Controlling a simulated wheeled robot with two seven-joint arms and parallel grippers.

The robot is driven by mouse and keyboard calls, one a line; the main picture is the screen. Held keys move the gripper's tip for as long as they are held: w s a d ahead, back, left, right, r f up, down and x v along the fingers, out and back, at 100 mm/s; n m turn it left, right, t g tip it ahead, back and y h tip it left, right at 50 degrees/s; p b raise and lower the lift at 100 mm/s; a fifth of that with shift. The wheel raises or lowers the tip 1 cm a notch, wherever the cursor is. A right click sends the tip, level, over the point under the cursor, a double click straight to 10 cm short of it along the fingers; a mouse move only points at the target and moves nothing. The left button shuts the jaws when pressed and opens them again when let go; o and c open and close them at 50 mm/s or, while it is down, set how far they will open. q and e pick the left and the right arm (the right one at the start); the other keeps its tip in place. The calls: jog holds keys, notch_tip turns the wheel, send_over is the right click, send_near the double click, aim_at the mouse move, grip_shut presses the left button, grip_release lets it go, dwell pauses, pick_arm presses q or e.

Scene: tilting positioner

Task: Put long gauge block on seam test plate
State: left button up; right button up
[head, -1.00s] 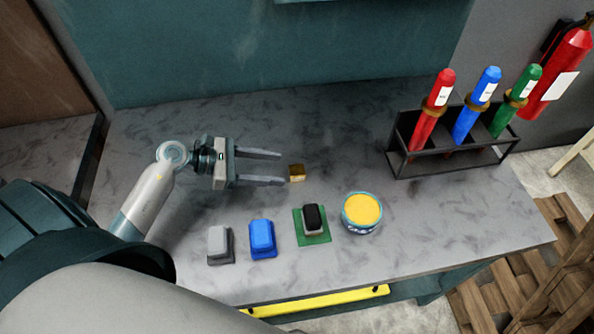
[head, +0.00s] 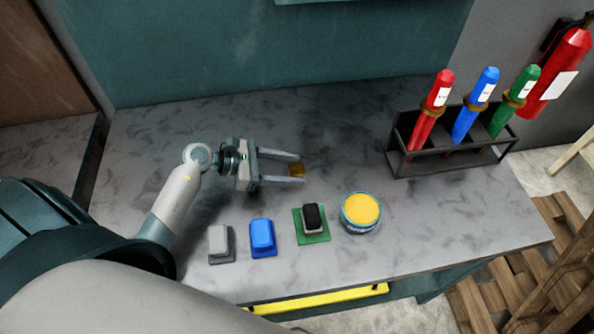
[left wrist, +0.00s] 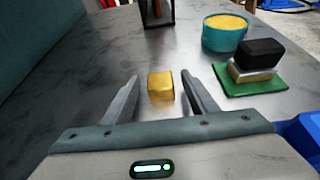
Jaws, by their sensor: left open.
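A small brass-coloured block (head: 297,171), which I take to be the gauge block, lies on the grey worktop. My left gripper (head: 301,169) reaches in from the left with its jaws open, fingers on either side of the block. In the left wrist view the brass block (left wrist: 160,87) stands between the two fingertips (left wrist: 161,75), with gaps at both sides. A green plate (head: 322,238) lies nearer the front edge, bearing a black-topped, pale-bodied block (head: 313,217). Which item is the seam test plate I cannot tell. My right gripper is not seen.
A grey block (head: 220,241) and a blue block (head: 262,236) stand left of the green plate. A round yellow-topped tin (head: 361,211) stands right of it. A dark rack (head: 450,162) holds red, blue and green tubes. The worktop behind the brass block is clear.

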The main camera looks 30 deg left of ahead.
aim_at(290, 170)
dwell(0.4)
pick_arm(q)
grip_shut()
jog(key=shift+r+p, duration=0.5)
jog(key=shift+r, duration=0.35)
notch_tip(290, 170, up, 3)
jog(key=shift+f+p, duration=0.15)
jog(key=shift+p, duration=0.65)
jog(key=s+d+r+p, duration=0.2)
jog(key=d+r+p, duration=0.4)
jog(key=d, duration=0.5)
jog(key=shift+d+r+p, duration=0.25)
jog(key=shift+r+p, duration=0.1)
jog(key=shift+p, duration=0.3)
